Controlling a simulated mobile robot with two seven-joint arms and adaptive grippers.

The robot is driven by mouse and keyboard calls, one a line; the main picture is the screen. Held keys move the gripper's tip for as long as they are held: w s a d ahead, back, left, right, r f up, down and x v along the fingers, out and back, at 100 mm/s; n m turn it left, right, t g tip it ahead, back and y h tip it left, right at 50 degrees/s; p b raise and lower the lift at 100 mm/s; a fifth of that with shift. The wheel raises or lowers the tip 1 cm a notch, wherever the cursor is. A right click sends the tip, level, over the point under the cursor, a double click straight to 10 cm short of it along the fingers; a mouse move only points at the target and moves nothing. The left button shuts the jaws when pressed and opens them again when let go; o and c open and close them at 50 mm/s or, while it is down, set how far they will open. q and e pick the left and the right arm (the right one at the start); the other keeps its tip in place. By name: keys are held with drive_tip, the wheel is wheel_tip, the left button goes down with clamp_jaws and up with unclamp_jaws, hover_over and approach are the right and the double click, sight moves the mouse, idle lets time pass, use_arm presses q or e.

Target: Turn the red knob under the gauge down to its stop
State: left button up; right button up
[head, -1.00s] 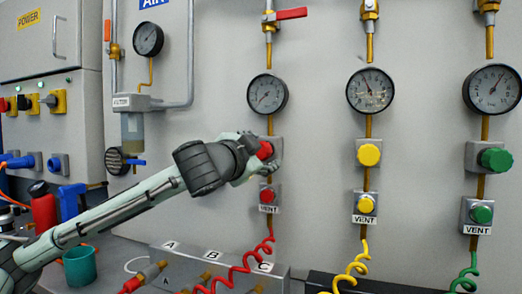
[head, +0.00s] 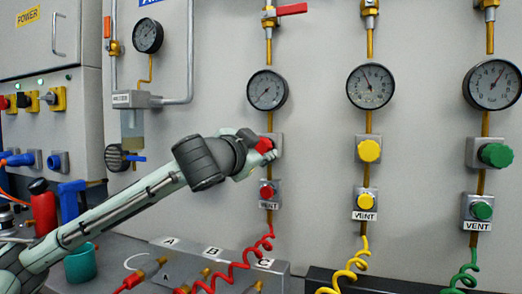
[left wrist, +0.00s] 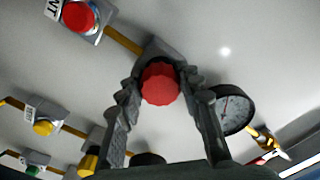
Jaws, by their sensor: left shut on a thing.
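The red knob (head: 264,145) sits on a grey plate on the wall, under the leftmost of the three gauges in a row. My left gripper (head: 258,148) reaches in from the left and is shut on the red knob, covering part of it. In the left wrist view, the faceted red knob (left wrist: 160,84) shows between the two fingers. The gauge (head: 267,90) above it has a dark rim and a white-marked face; it also shows in the left wrist view (left wrist: 232,110). My right gripper is not in view.
A red vent button (head: 267,193) sits just below the knob. A yellow knob (head: 369,150) and a green knob (head: 495,155) are to the right. A red-handled valve (head: 291,9) is above the gauge. A grey block with coiled hoses (head: 215,262) stands below.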

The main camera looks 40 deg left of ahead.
use_arm(q)
drive_tip(key=shift+f+n+b, duration=0.15)
drive_tip(key=shift+n+b, duration=0.35)
drive_tip(key=shift+n, duration=0.7)
drive_tip(key=n, duration=0.2)
drive_tip(key=shift+d+n, duration=0.1)
drive_tip(key=shift+n, duration=3.7)
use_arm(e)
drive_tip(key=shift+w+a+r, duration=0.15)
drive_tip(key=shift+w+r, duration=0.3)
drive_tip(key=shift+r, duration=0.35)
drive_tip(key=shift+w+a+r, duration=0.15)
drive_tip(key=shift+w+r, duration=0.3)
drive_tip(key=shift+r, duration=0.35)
use_arm(q)
drive_tip(key=o, duration=1.2)
